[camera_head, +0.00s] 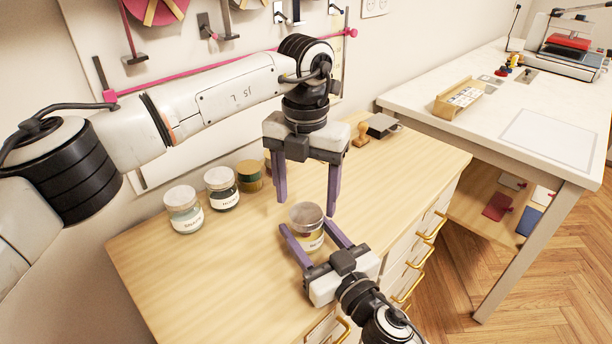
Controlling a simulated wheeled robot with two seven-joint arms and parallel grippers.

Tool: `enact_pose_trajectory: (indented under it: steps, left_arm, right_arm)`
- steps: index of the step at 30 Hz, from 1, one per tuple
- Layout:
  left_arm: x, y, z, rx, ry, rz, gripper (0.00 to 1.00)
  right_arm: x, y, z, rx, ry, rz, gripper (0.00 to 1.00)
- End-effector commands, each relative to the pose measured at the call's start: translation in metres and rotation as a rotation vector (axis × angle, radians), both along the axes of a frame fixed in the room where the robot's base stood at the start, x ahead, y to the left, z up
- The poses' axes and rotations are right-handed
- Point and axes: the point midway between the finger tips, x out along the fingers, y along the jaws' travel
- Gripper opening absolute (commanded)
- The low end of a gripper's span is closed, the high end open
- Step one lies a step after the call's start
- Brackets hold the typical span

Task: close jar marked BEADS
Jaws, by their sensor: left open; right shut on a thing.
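A glass jar (311,238) with yellowish contents and a label stands upright on the wooden cabinet top. The label is too small and turned to read. A grey lid (307,214) sits on top of it; whether it is seated fully I cannot tell. My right gripper (304,243) comes from the front and is shut on the jar's body, with a purple finger on each side. My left gripper (306,205) points down just above and behind the lid. Its purple fingers are wide apart, with nothing between them.
Two labelled jars (184,211) (222,189) and an amber jar (250,176) stand at the back left, with another partly hidden behind my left gripper. A wooden stamp (362,133) and a grey pad (382,126) lie at the back right. The front left of the wooden top (190,285) is clear.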

Motion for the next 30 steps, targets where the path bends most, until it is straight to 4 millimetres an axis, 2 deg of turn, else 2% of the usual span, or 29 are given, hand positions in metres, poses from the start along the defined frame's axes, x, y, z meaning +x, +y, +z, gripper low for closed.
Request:
enact_pose_trajectory:
  steps: [3, 6, 17, 24, 30]
  left_arm:
    - [0.0, 0.0, -0.015, 0.0, 0.001, 0.0, 0.66]
    - [0.0, 0.0, -0.022, 0.0, 0.0, -0.001, 0.66]
    - [0.0, 0.0, -0.026, 0.0, -0.001, -0.001, 0.66]
    - [0.0, 0.0, -0.026, 0.0, -0.001, -0.001, 0.25]
    - [0.0, 0.0, -0.026, 0.0, -0.001, -0.006, 0.23]
  right_arm:
    - [0.0, 0.0, 0.0, -0.001, -0.001, 0.0, 0.0]
    - [0.0, 0.0, 0.0, -0.001, -0.001, 0.0, 0.0]
    - [0.0, 0.0, 0.0, -0.001, -0.001, 0.0, 0.0]
    - [0.0, 0.0, 0.0, -0.001, -0.001, 0.0, 0.0]
    - [0.0, 0.0, 0.0, -0.001, -0.001, 0.0, 0.0]
